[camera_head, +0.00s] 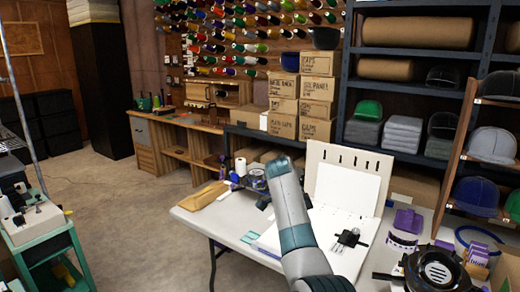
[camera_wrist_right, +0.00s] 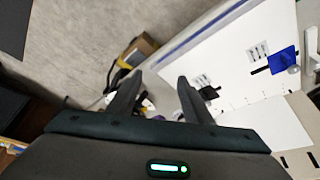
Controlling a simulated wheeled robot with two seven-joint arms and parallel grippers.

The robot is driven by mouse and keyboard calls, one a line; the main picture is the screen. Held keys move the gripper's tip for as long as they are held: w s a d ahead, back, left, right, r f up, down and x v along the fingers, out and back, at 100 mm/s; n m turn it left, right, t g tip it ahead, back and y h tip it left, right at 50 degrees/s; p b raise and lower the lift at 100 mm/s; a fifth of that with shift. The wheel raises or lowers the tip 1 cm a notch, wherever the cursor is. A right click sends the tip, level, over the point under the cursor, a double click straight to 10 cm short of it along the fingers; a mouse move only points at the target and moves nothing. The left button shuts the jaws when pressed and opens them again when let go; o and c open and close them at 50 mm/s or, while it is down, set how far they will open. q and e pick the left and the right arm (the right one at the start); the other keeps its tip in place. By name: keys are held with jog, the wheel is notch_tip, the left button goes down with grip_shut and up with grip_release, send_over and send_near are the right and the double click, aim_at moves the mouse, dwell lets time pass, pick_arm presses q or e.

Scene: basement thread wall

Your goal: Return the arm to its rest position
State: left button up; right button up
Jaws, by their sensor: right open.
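My right arm (camera_head: 292,215) reaches up from the bottom of the head view over the white table. Its end is near the table's far left part, where dark parts show beside it; the fingers are not clear there. In the right wrist view my right gripper (camera_wrist_right: 158,98) shows two dark fingers spread apart, with nothing held between them. The table edge and floor show beyond the fingers. My left arm and gripper are not in view.
The white table (camera_head: 200,222) holds an upright white slotted board (camera_head: 345,165), a flat white sheet (camera_head: 365,262), a brown packet (camera_head: 204,194) and purple items (camera_head: 408,221). A teal cart (camera_head: 45,240) stands left. Shelves and boxes (camera_head: 318,88) stand behind. Floor (camera_head: 120,205) is clear between cart and table.

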jog(key=s+d+f+n+t+y, duration=0.1)
jog(key=d+f+n, duration=0.15)
jog(key=f, duration=0.95)
jog(key=s+d+f+n+t, duration=0.1)
jog(key=f+n, duration=0.2)
jog(key=f, duration=0.9)
jog(key=s+d+f+n+t+y, duration=0.1)
jog(key=s+f+n, duration=0.1)
jog(key=s+f, duration=0.5)
jog(key=s+f+n, duration=0.2)
jog(key=f+n, duration=0.1)
jog(key=f, duration=0.7)
jog(key=s+f+n+t+y, duration=0.2)
jog(key=s+f+n, duration=0.3)
jog(key=s+f, duration=1.15)
jog(key=s+f+n+y, duration=0.1)
jog(key=s+n, duration=0.1)
jog(key=s, duration=0.8)
jog(key=s+f+n+y, duration=0.1)
jog(key=s+n, duration=0.1)
jog(key=s, duration=0.9)
jog(key=shift+s+a+f+t, duration=0.25)
jog(key=shift+a+f+t, duration=0.05)
jog(key=shift+a+t, duration=0.1)
jog(key=shift+w+d, duration=0.1)
jog(key=shift+w, duration=0.05)
jog(key=shift+c, duration=0.6)
